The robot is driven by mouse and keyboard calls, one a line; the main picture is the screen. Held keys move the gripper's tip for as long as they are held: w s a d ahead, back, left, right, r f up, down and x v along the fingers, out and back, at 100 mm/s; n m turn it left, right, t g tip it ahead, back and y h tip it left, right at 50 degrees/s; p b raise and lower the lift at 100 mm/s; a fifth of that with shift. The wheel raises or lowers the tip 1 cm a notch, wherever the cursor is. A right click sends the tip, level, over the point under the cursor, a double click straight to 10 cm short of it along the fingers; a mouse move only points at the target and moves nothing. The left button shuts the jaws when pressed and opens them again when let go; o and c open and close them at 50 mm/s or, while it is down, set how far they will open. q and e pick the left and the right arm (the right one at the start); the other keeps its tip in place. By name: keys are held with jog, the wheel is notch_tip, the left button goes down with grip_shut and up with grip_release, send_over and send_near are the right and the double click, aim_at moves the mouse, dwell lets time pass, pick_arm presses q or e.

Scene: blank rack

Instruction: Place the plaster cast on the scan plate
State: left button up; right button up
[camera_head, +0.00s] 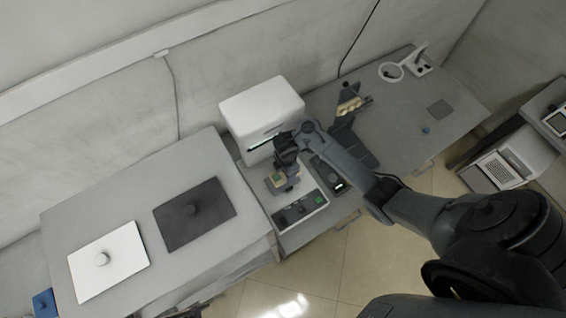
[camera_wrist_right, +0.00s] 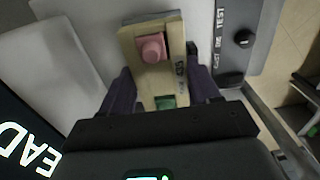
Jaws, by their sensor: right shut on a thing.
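My right gripper (camera_head: 283,176) reaches in from the right over a white control unit. In the right wrist view its fingers (camera_wrist_right: 162,88) are shut on the sides of a tan block (camera_wrist_right: 134,42) with a pink raised knob (camera_wrist_right: 152,47) and a green patch. I cannot tell if the block touches the surface below, or if it is the plaster cast. A white plate (camera_head: 125,248) and a dark plate (camera_head: 219,201), each with a round knob, lie on the left bench; I cannot tell which plate is the scan plate. My left gripper is not in view.
A white box with a slot (camera_head: 262,108) stands behind the control unit (camera_head: 312,197). A rack with pale pieces (camera_head: 350,105) stands on the right bench (camera_head: 400,130), with a ring lamp (camera_head: 391,72) at its far end. The left bench (camera_head: 165,180) has bare space around the plates.

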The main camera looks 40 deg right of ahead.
aim_at(283, 176)
jog(key=shift+w+a+f, duration=0.3)
jog(key=shift+w+a, duration=0.1)
notch_tip(283, 176, down, 4)
jog(key=shift+r+b, duration=0.2)
jog(key=shift+b, duration=0.85)
jog(key=shift+f, duration=0.2)
jog(key=shift+f, duration=0.15)
jog(key=o, duration=0.9)
